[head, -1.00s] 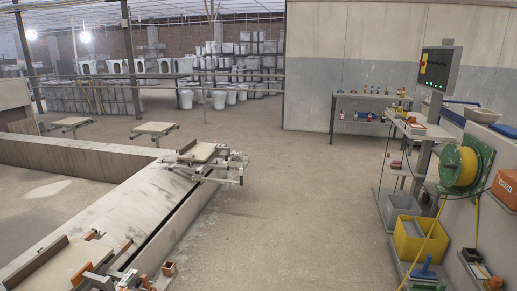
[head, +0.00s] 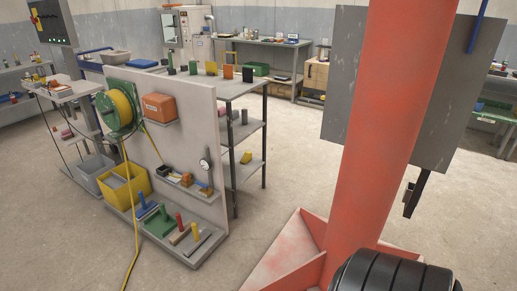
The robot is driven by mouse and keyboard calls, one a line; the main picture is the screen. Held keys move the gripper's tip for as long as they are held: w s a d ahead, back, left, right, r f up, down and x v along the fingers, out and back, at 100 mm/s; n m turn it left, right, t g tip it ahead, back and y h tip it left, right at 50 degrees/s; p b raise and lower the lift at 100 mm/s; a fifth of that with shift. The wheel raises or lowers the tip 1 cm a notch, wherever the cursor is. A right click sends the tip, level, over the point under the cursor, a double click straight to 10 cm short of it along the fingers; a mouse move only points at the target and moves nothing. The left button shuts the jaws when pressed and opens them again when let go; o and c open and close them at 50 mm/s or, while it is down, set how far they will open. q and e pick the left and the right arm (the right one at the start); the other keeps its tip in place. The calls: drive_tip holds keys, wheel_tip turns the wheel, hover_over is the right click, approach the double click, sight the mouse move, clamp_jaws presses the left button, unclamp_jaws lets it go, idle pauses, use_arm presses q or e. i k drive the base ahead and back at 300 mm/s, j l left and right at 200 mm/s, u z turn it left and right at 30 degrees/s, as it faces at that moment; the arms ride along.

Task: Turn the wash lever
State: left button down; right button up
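No part that I can surely name as the wash lever shows in the head view. An orange box (head: 160,107) with a small label sits on a bracket on the grey upright panel (head: 205,130); the label is too small to read for certain. Lower on this panel, a small shelf holds orange and dark fittings (head: 186,180) beside a round gauge (head: 205,164); whether one is a lever I cannot tell. Neither of my grippers is in view.
A thick orange-red post (head: 385,130) with a flared base stands close on the right, hiding part of a grey plate (head: 455,90). A yellow hose reel (head: 120,108) trails its hose onto the floor. Open floor (head: 265,205) lies between panel and post.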

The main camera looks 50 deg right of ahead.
sight(205, 186)
drive_tip(key=z, duration=1.2)
drive_tip(key=i+j+z, duration=0.25)
drive_tip(key=i, duration=0.25)
drive_tip(key=j, duration=0.1)
